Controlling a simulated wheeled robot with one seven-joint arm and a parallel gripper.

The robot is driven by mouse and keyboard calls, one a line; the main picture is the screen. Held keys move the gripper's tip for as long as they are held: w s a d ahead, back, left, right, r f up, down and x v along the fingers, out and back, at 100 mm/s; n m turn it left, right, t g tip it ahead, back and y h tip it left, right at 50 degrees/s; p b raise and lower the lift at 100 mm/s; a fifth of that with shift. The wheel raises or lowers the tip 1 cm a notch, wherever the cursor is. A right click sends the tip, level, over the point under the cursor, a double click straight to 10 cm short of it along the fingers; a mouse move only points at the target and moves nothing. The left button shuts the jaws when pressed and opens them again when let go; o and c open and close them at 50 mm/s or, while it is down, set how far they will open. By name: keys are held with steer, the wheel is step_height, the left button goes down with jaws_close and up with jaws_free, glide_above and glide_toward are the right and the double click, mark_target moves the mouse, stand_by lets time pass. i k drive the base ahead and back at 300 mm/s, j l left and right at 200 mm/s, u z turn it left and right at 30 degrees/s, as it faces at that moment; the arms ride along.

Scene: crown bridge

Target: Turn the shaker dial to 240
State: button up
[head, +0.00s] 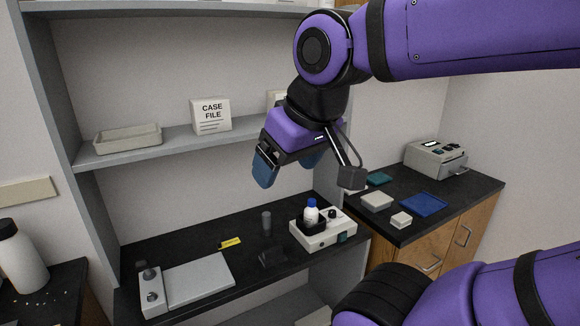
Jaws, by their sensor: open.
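A white device that looks like the shaker (342,226) stands at the right end of the black lower counter. A white bottle with a blue cap (311,213) stands upright in its black holder. A small dark knob, likely the dial (332,213), sits on its top to the right of the bottle. The dial's marks and setting are too small to read. My gripper (288,168) is open and empty, with blue fingers pointing down. It hangs in the air in front of the shelf, above and to the left of the shaker, apart from it.
On the counter are a grey-white plate (200,279) beside a knobbed box (151,290), a yellow label (230,243), a dark cylinder (266,223) and a dark block (273,257). A shelf (165,143) holds a tray (128,139) and a case file box (211,116). A side bench stands right.

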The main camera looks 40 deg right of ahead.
mark_target(332, 213)
steer(key=z, duration=1.25)
steer(key=i+l+u, duration=0.1)
steer(key=l+u, duration=0.4)
steer(key=u, duration=0.25)
